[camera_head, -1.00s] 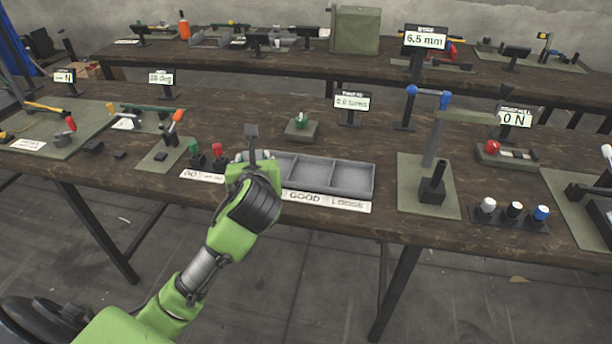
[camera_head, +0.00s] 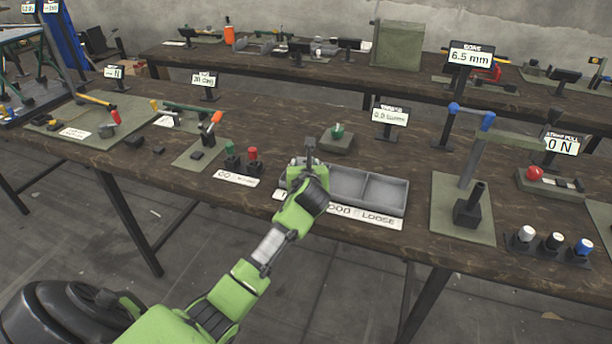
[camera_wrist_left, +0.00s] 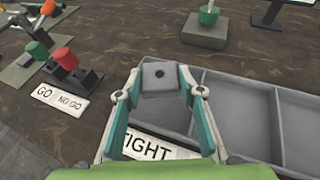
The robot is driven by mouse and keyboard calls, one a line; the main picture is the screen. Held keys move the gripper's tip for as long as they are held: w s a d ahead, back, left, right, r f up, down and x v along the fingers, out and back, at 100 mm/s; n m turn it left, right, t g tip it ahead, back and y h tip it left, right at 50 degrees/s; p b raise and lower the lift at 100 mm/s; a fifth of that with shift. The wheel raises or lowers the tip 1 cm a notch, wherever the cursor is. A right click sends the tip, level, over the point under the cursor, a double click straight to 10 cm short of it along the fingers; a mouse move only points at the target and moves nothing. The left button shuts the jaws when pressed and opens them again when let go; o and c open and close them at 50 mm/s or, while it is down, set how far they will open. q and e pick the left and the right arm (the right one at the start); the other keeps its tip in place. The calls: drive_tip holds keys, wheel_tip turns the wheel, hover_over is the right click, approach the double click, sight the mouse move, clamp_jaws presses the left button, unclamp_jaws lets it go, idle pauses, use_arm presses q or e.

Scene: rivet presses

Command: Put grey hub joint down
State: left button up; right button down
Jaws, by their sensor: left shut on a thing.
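The grey hub joint (camera_wrist_left: 160,78) is a small square block with a dark hole in its face. My left gripper (camera_wrist_left: 160,88) is shut on it. In the head view the joint (camera_head: 310,146) sticks up from the left gripper (camera_head: 309,163). The grey sorting tray (camera_head: 384,190) has three compartments in a row. In the left wrist view the joint is over the leftmost compartment of the tray (camera_wrist_left: 238,97), by the TIGHT label (camera_wrist_left: 152,147). I cannot tell whether it touches the tray floor. My right gripper is not in view.
GO and NO GO gauges (camera_head: 240,158), green and red topped, stand left of the tray. A block with a green knob (camera_head: 337,138) is behind it. A press stand (camera_head: 470,200) is to the right. GOOD and LOOSE labels (camera_head: 365,218) run along the tray's front.

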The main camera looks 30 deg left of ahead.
use_arm(q)
drive_tip(key=shift+w+f, duration=0.2)
drive_tip(key=shift+f, duration=0.05)
wheel_tip(320, 180, down, 3)
drive_tip(key=shift+w+a+f, duration=0.1)
drive_tip(key=shift+f, duration=0.05)
drive_tip(key=o, duration=0.8)
drive_tip(key=shift+f, duration=0.15)
drive_tip(key=shift+r, duration=0.2)
drive_tip(key=shift+s+d+r, duration=0.1)
drive_tip(key=shift+s+d, duration=0.1)
drive_tip(key=shift+s, duration=0.05)
drive_tip(key=v, duration=1.1)
drive_tip(key=shift+s+d+p, duration=0.1)
drive_tip(key=shift+s+p, duration=0.1)
drive_tip(key=shift+p, duration=0.1)
